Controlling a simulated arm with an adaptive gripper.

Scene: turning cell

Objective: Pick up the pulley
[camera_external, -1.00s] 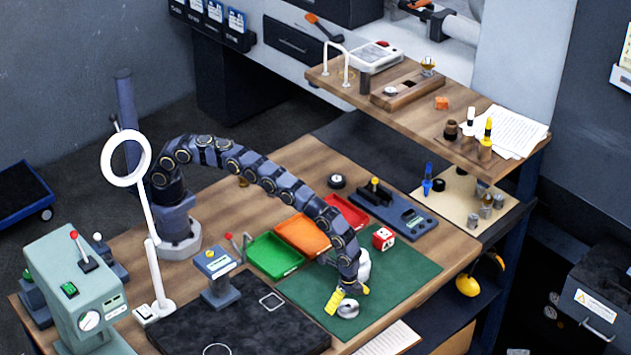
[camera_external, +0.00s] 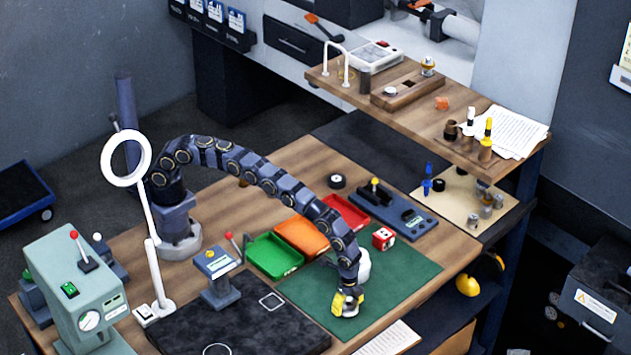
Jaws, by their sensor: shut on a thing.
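The pulley (camera_external: 350,311) is a small silvery round piece at the front of the green mat (camera_external: 405,275). My gripper (camera_external: 347,305), with yellow on its fingers, points down and is shut on the pulley. The fingers cover most of the pulley. I cannot tell whether it touches the mat or is slightly above it.
A white rounded object (camera_external: 364,266) stands just behind my wrist. Green (camera_external: 273,257), orange (camera_external: 302,236) and red (camera_external: 346,213) trays lie to the left and behind. The mat's right side is clear.

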